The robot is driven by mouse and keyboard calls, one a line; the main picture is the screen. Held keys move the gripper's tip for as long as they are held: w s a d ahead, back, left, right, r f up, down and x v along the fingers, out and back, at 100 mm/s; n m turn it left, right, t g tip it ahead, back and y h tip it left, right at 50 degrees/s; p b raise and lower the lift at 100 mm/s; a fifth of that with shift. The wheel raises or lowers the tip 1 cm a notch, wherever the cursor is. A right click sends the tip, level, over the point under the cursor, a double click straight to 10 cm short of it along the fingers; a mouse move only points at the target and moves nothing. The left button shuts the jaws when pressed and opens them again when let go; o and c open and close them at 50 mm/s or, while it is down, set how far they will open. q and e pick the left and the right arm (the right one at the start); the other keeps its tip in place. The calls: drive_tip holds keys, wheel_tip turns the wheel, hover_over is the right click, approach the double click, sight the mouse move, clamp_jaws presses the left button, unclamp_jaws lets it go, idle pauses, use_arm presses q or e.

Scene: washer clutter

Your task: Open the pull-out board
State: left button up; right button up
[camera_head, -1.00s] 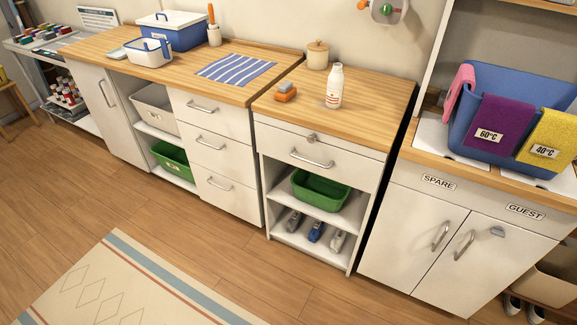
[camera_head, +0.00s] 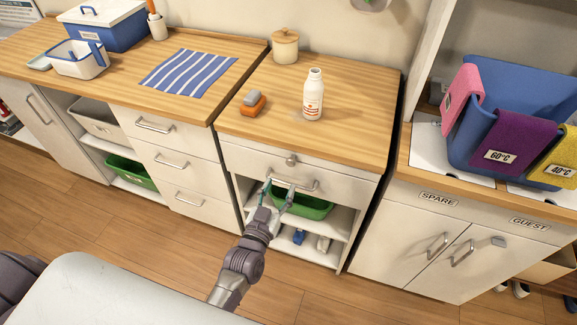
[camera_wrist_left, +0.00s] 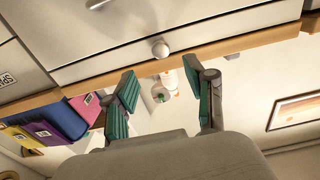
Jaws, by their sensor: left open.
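The pull-out board (camera_head: 255,154) shows as a thin white front just under the wooden top of the middle cabinet. It looks flush with the cabinet. A small round metal knob (camera_head: 291,160) sits on its front. The knob also shows in the left wrist view (camera_wrist_left: 160,50), where the scene looks upside down. My left gripper (camera_head: 279,188) is open and empty, in front of the cabinet and a little below the knob, overlapping the drawer handle in the head view. The wrist view shows its fingers spread wide, with nothing between them. My right gripper is not in view.
A bar handle (camera_head: 311,186) sits on the drawer just below the board. A green bin (camera_head: 310,208) stands on the shelf under it. A white bottle (camera_head: 313,95), an orange-grey sponge or brush (camera_head: 252,103) and a lidded jar (camera_head: 285,45) stand on the wooden top (camera_head: 355,110).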

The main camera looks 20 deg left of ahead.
sight(290, 164)
use_arm(q)
drive_tip(key=w, duration=0.8)
drive_tip(key=shift+d+f, duration=0.1)
clamp_jaws()
